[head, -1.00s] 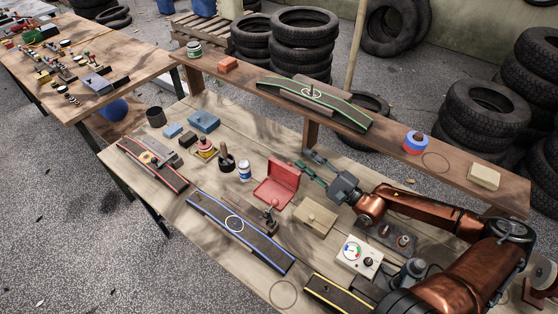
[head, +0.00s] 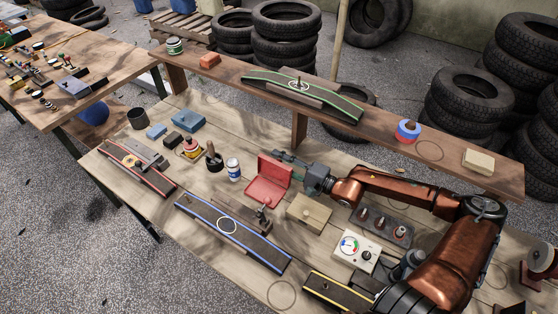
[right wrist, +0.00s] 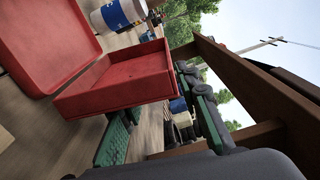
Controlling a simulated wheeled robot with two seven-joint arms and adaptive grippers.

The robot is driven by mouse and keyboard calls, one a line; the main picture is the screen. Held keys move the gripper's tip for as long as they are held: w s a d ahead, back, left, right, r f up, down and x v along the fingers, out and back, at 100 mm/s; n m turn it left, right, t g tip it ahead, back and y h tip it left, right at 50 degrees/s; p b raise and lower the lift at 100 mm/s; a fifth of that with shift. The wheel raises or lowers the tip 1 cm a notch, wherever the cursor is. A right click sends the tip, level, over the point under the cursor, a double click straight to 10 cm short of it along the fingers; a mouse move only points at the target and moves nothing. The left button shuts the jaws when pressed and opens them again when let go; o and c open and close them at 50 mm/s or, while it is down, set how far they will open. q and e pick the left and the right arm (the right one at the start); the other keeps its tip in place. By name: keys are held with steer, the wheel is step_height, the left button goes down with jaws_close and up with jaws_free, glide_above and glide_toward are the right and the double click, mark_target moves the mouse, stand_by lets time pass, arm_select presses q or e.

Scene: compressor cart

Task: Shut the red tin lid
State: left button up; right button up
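The red tin stands open on the workbench, its base (head: 264,193) flat on the wood and its lid (head: 275,169) raised at the back. In the right wrist view the raised lid (right wrist: 125,78) and the base (right wrist: 45,45) fill the upper left. My right gripper (head: 287,158) reaches in from the right at the lid's back upper side. Its green fingers (right wrist: 160,122) are apart with nothing gripped between them. I cannot tell whether a finger touches the lid. My left gripper is not in view.
A wooden box (head: 309,213) sits right of the tin, and a blue-and-white can (head: 233,170) stands left of it. A lever fixture (head: 262,216) is in front. The raised shelf (head: 400,146) runs behind my right gripper. A gauge box (head: 356,250) lies nearer me.

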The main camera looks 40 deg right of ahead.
steer(key=shift+c, duration=0.2)
jaws_close()
stand_by(0.3)
